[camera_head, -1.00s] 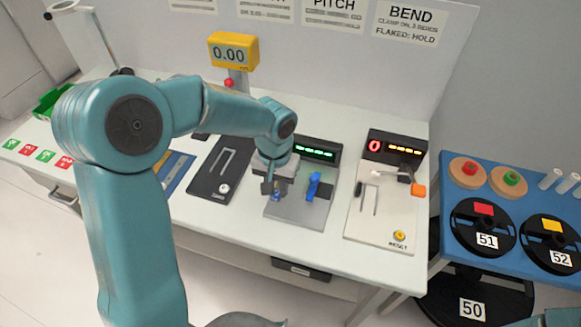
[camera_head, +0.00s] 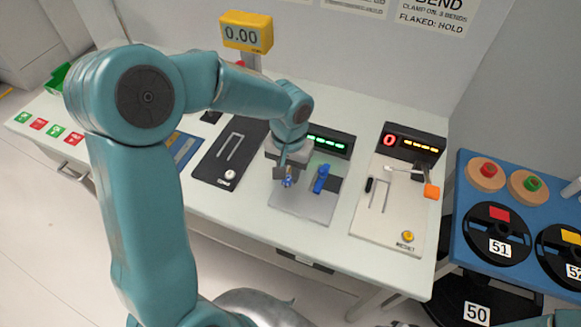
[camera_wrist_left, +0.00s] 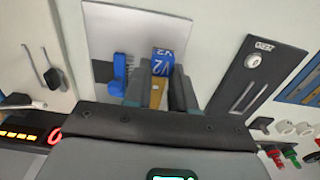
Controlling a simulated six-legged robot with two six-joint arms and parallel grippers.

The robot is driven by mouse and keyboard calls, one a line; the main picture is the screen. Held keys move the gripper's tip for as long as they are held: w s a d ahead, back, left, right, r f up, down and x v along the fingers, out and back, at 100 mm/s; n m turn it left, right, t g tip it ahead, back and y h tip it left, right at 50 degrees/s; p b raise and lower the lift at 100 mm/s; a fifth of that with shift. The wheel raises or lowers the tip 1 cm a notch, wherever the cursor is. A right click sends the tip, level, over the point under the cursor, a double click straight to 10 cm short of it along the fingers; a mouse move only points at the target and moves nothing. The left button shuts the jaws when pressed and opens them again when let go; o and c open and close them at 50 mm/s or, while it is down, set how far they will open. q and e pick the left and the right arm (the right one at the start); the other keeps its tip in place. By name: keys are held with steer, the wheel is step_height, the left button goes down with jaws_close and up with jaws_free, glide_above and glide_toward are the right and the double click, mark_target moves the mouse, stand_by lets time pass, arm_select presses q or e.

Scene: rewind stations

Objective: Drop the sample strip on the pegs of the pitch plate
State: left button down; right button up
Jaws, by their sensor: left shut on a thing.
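My left gripper (camera_head: 286,178) is shut on the sample strip (camera_head: 289,180), a small blue and tan piece. In the left wrist view the strip (camera_wrist_left: 160,65) shows a blue end marked V2 between the fingers. Its lower part is hidden by the gripper. The gripper is over the left part of the grey pitch plate (camera_head: 312,207), beside a blue upright part (camera_head: 321,178) on that plate. I cannot tell whether the strip touches the plate. The pegs are not clearly visible. My right gripper is not in view.
A black plate (camera_head: 223,167) with a slotted frame lies left of the pitch plate. A blue table (camera_head: 473,254) with reels is farther right.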

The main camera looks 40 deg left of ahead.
mark_target(290, 194)
arm_select(q)
steer(key=f+b, duration=0.2)
steer(key=f, duration=0.1)
steer(key=shift+w+a+f, duration=0.1)
steer(key=shift+w+f, duration=0.1)
steer(key=shift+f, duration=0.05)
steer(key=shift+s+f+b, duration=0.1)
steer(key=shift+f+b, duration=0.5)
steer(key=shift+b, duration=0.2)
steer(key=shift+f, duration=0.35)
steer(key=shift+r, duration=0.1)
steer(key=shift+b, duration=0.5)
steer(key=shift+f+b, duration=1.05)
steer(key=shift+f, duration=0.15)
